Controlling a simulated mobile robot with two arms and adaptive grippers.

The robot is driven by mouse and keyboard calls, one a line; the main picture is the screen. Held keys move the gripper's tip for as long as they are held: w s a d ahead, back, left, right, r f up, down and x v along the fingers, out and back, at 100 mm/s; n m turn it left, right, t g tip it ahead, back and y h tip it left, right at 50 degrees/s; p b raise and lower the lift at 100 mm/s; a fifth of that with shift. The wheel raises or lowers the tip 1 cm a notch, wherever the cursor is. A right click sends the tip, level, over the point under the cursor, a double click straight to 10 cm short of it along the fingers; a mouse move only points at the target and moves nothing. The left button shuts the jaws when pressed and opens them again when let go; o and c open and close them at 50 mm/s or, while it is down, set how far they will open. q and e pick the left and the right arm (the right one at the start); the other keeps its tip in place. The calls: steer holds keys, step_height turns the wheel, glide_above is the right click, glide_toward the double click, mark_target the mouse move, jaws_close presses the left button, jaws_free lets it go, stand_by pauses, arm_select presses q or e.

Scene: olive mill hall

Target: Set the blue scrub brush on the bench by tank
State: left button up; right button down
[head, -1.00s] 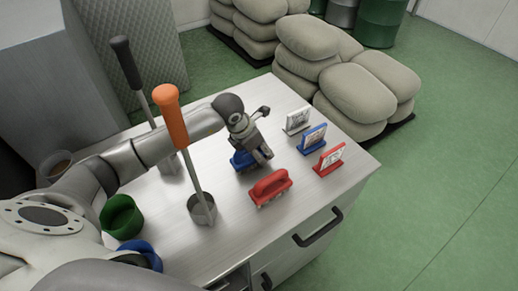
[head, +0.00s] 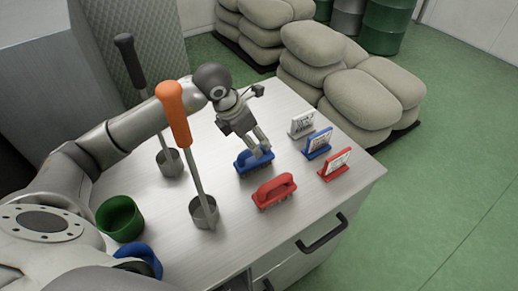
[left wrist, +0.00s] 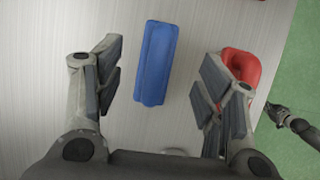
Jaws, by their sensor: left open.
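The blue scrub brush (head: 243,165) stands on the pale bench top (head: 255,215), left of a red brush. My left gripper (head: 262,148) reaches down over it from behind. In the left wrist view, the blue brush (left wrist: 154,62) lies between the two spread fingers (left wrist: 160,85), with clear gaps on both sides. The left gripper is open and holds nothing. A small dark jointed shape at the right edge of the left wrist view looks like my right gripper (left wrist: 282,112), over the green floor; its jaws are too small to read. I cannot pick out a tank.
The red brush (head: 273,190) stands close by. An orange-handled tool (head: 174,110) and a black-handled tool (head: 128,60) rise upright in cups. A green cup (head: 120,218) stands left. Sacks (head: 370,95) lie behind.

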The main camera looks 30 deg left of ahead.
arm_select(q)
steer(key=shift+v, duration=1.45)
steer(key=shift+f, duration=0.1)
